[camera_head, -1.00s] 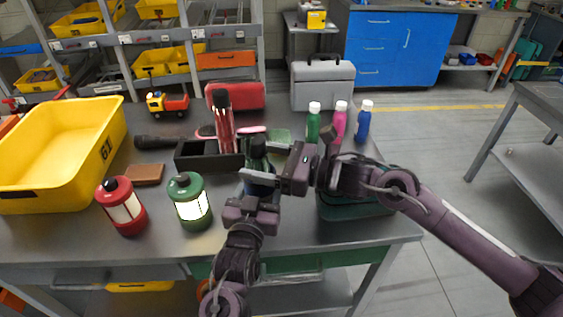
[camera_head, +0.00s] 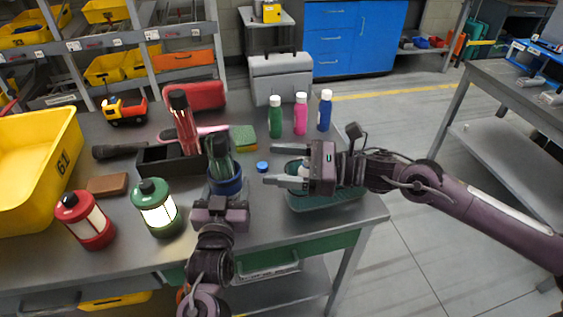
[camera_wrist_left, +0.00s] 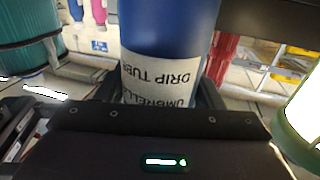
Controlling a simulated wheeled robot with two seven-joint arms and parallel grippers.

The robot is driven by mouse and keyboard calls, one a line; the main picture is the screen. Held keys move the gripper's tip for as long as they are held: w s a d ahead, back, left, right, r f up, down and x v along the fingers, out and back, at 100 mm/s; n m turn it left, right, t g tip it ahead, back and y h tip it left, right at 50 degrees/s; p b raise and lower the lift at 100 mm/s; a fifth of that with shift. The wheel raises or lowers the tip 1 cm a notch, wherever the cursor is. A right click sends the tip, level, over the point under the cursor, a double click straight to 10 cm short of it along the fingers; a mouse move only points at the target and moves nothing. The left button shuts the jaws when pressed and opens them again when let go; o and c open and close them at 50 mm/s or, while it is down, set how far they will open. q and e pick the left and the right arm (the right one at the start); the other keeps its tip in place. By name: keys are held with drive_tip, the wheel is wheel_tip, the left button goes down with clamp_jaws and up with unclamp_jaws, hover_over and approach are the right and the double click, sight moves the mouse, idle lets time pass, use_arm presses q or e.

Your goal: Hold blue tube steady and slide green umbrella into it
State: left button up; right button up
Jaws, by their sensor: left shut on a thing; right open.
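The blue tube (camera_head: 230,184) stands near the table's front edge. The green umbrella (camera_head: 219,152) is inside it, with its dark upper part sticking out of the top. My left gripper (camera_head: 224,196) is shut on the tube low down. In the left wrist view the tube (camera_wrist_left: 168,25) fills the middle, and its white label reads upside down. My right gripper (camera_head: 278,165) is open and empty, to the right of the umbrella and apart from it. The umbrella's lower part is hidden by the tube.
A red umbrella (camera_head: 183,125) stands in a black holder (camera_head: 160,163) behind the tube. Red (camera_head: 84,220) and green (camera_head: 155,208) lanterns stand to the left. A teal tray (camera_head: 325,199) is under my right gripper. Several bottles stand behind; a blue cap (camera_head: 262,167) lies nearby.

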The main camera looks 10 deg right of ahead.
use_arm(q)
drive_tip(key=o, duration=1.1)
